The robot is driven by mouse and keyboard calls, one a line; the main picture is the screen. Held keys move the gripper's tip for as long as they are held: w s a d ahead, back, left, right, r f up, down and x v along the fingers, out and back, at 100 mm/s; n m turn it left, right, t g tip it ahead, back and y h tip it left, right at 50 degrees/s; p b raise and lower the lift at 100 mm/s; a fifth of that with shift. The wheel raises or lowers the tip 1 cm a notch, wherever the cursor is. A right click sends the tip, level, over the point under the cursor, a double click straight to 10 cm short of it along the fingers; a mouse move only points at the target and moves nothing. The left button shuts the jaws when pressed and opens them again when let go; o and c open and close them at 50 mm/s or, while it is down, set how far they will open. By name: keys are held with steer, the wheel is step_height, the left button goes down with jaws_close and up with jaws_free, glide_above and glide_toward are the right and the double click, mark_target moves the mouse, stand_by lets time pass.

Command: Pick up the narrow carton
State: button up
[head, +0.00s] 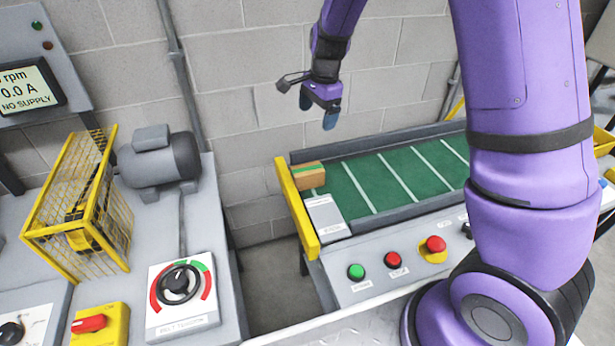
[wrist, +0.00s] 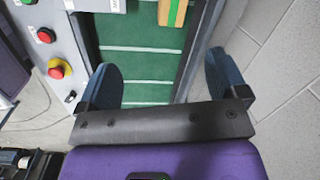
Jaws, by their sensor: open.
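The narrow carton (head: 309,176) is a small brown box with a green stripe. In the head view it lies at the left end of the green conveyor belt (head: 375,182), beside the yellow end bar. The carton (wrist: 173,12) also shows at the top edge of the wrist view, partly cut off. My gripper (head: 332,110) hangs above the belt, to the right of the carton and higher, apart from it. In the wrist view my gripper (wrist: 165,80) has its two dark blue fingers wide apart, with only belt visible between them.
A yellow end bar (head: 297,208) and a grey labelled plate (head: 326,217) border the belt's left end. Green (head: 356,271) and red buttons line the front panel. A motor (head: 160,160) and yellow cage (head: 75,205) stand on the left bench. A block wall is behind.

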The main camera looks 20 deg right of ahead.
steer(key=w+a+f+m+h, duration=0.1)
steer(key=w+f+m, duration=0.3)
steer(key=f, duration=0.9)
glide_above(307, 169)
steer(key=shift+g, duration=0.4)
steer(key=f, duration=0.4)
steer(key=shift+s+d+f, duration=0.1)
steer(key=shift+s+f, duration=0.15)
steer(key=shift+f, duration=0.05)
steer(key=shift+w+f, duration=0.2)
steer(key=shift+f, duration=1.25)
steer(key=shift+w+f, duration=0.15)
steer(key=shift+f, duration=1.3)
steer(key=shift+c, duration=0.4)
steer(key=c, duration=1)
